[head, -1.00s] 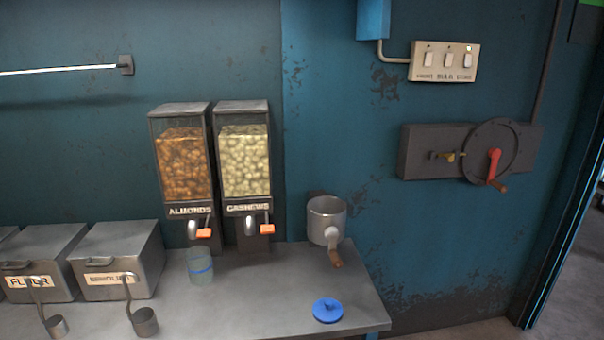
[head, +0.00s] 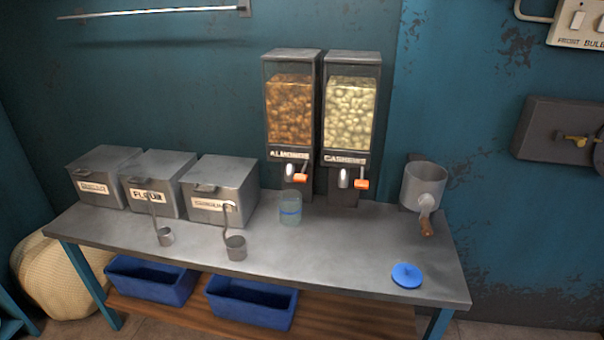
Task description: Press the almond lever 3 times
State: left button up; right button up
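The almond dispenser (head: 289,108) stands at the back of the grey table, filled with brown nuts and labelled ALMONDS. Its orange-tipped lever (head: 300,178) sticks out at the front, below the label. A clear cup with a blue band (head: 290,209) stands on the table below the almond spout. The cashew dispenser (head: 350,112), with pale nuts and its own orange lever (head: 361,184), stands directly to the right. Neither of my grippers shows in the head view.
Metal bins (head: 224,191) and scoops (head: 236,248) occupy the table's left half. A metal grinder (head: 423,186) and a blue lid (head: 407,275) are at the right. Blue trays (head: 250,302) sit on the lower shelf. The table's front middle is clear.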

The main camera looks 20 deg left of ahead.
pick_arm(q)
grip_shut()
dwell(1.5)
